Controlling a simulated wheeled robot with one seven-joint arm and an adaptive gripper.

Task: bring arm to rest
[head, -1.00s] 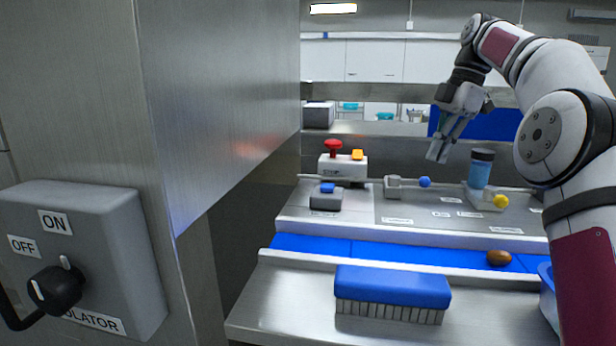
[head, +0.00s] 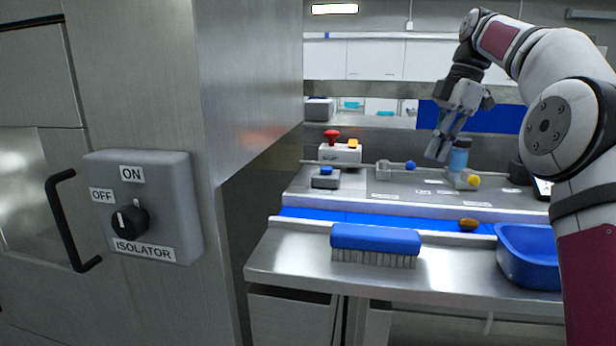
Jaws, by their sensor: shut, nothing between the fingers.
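My arm (head: 565,120) reaches in from the right side of the head view and bends over at the top. My gripper (head: 440,148) hangs from it, tilted down and to the left. Its fingers are shut with nothing between them. It is raised in front of the back part of the bench, and its fingertips show close to a blue jar with a dark lid (head: 460,156). I cannot tell the exact gap between them.
An isolator box (head: 185,205) with a knob is on the steel cabinet at left. The bench holds a blue brush (head: 375,238), a blue tub (head: 528,270), a brown date (head: 468,225) on the blue belt (head: 350,217), and a red-button box (head: 340,152).

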